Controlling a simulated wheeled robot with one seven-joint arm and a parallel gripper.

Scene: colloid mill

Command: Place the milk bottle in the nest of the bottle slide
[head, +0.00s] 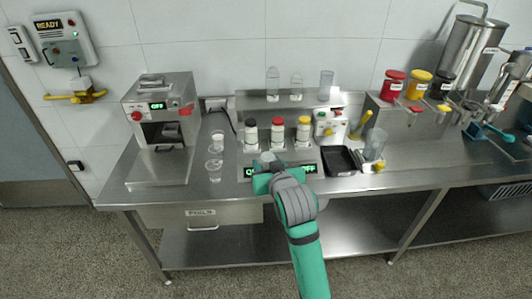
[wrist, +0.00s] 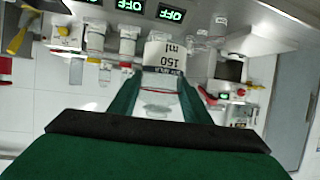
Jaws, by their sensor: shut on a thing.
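My gripper (head: 270,172) is shut on the milk bottle (head: 267,157) in front of the counter's control panel. In the wrist view my gripper's two green fingers (wrist: 162,95) stand either side of the bottle (wrist: 165,55), a clear container with a white "150 ml" label that appears upside down. In the head view my gripper and arm hide most of the bottle. I cannot pick out the bottle slide or its nest with certainty in either view.
Bottles with black (head: 251,133), red (head: 277,133) and yellow (head: 303,131) caps stand behind my gripper. Clear cups (head: 214,168) stand to the left, beside a steel machine (head: 160,125). A black tray (head: 341,161) and a clear jug (head: 374,145) are to the right.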

